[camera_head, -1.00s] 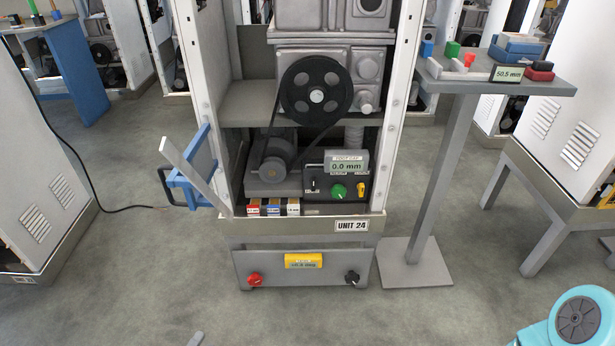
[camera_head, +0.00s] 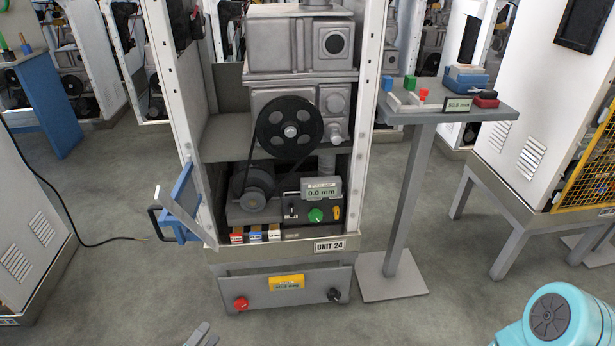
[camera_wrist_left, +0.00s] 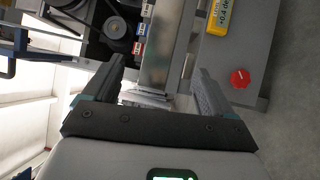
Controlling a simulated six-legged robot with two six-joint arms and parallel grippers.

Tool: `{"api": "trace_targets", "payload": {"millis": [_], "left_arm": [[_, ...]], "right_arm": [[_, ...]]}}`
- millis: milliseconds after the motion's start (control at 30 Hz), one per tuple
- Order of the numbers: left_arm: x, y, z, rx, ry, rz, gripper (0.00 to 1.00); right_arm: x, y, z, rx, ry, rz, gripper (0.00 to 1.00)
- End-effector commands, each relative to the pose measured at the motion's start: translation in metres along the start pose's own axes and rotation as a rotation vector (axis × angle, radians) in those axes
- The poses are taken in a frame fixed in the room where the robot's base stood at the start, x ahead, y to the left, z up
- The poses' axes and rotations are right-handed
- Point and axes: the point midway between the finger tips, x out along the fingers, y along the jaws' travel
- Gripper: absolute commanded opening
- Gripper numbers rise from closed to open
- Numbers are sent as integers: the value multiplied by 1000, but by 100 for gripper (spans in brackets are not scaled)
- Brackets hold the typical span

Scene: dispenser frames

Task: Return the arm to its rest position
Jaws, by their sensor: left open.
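My left gripper (camera_head: 202,336) shows only as grey fingertips at the bottom edge of the head view, low in front of the unit marked UNIT 24 (camera_head: 330,246). In the left wrist view my left gripper (camera_wrist_left: 157,80) is open, its two dark fingers spread wide with nothing seen held between them. The unit's lower drawer front, with a red knob (camera_wrist_left: 240,78) and a yellow display (camera_wrist_left: 217,16), lies beyond the fingers. My right gripper is out of view; a teal joint of my arm shows at the bottom right.
A grey stand (camera_head: 450,112) with blocks and a display is at right. The drawer front carries a red knob (camera_head: 240,303) and a black knob (camera_head: 334,294). Floor in front is clear.

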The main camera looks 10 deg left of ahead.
Motion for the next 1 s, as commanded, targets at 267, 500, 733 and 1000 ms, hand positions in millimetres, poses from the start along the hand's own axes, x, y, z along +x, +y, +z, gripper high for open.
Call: {"api": "trace_targets", "payload": {"millis": [267,500,733,1000], "left_arm": [[119,173,57,-1,-111,-34,85],[164,288,162,190,-187,-419,85],[53,294,236,410,-440,-948,85],[-74,282,274,479,-830,-1268,85]], "right_arm": [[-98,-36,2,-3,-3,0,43],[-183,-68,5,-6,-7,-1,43],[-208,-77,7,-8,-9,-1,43],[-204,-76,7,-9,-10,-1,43]]}}
